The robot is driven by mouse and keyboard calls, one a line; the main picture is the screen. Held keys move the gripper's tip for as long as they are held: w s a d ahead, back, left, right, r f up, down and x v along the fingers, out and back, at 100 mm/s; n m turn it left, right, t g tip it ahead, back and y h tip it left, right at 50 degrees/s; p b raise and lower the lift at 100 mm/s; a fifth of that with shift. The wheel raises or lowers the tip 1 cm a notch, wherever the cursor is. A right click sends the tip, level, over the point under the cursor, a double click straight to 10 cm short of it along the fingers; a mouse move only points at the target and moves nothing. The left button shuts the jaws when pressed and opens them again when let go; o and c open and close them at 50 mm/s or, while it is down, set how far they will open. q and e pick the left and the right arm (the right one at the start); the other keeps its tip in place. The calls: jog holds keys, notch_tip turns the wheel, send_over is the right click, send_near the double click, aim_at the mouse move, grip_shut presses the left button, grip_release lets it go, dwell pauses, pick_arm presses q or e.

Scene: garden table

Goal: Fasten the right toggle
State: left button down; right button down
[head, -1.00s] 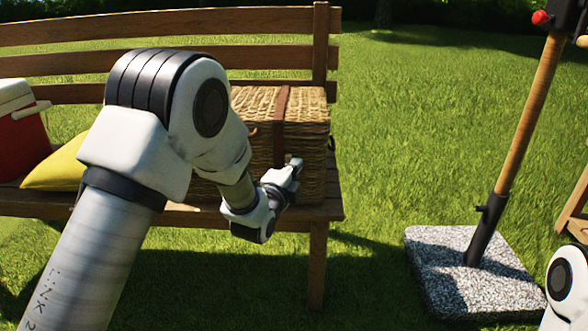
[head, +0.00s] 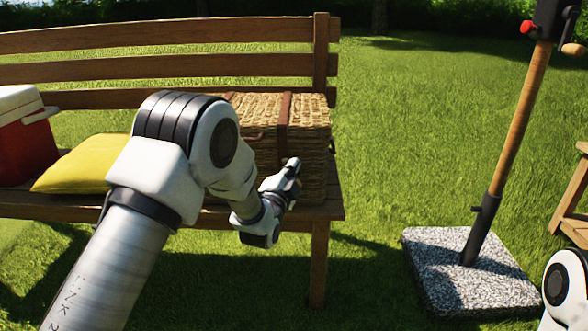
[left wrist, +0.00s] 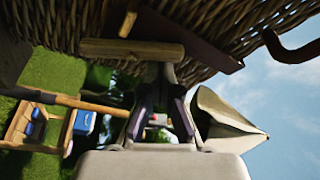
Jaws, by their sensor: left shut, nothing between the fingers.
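The wicker hamper (head: 255,108) stands on the bench with a brown leather strap (head: 284,108) over its lid. My left gripper (head: 293,164) is at the hamper's front, near the strap's lower part. In the left wrist view the left gripper (left wrist: 160,85) has its fingers together, with nothing seen between them. A wooden toggle bar (left wrist: 131,51) lies across just beyond the fingertips, against the wicker; I cannot tell whether they touch. A shorter wooden peg (left wrist: 127,25) and a dark strap (left wrist: 190,40) are close by. My arm hides the hamper's left part. My right gripper is out of view.
A yellow cushion (head: 85,163) and a red and white cooler (head: 25,140) are on the bench (head: 60,198) to the left. A pole on a speckled stone base (head: 440,270) stands on the right. Open grass lies between bench and pole.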

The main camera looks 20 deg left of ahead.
pick_arm(q)
jog(key=n+y, duration=0.1)
jog(key=n, duration=0.1)
jog(key=a+n, duration=0.1)
jog(key=n, duration=0.1)
jog(key=n+t+y, duration=0.1)
jog(key=n, duration=0.2)
jog(key=shift+s+a+f+y+p, duration=0.2)
jog(key=shift+a+y+p, duration=0.1)
jog(key=shift+p, duration=0.1)
jog(key=r+p, duration=0.2)
jog(key=r, duration=0.1)
jog(key=r+p, duration=0.1)
jog(key=shift+s+d+r+p, duration=0.2)
jog(key=shift+s+p, duration=0.1)
jog(key=shift+p, duration=0.1)
jog(key=d+f+p+v, duration=0.1)
jog(key=p+v, duration=0.1)
jog(key=v, duration=0.7)
jog(key=shift+d+f, duration=0.2)
jog(key=shift+w, duration=0.1)
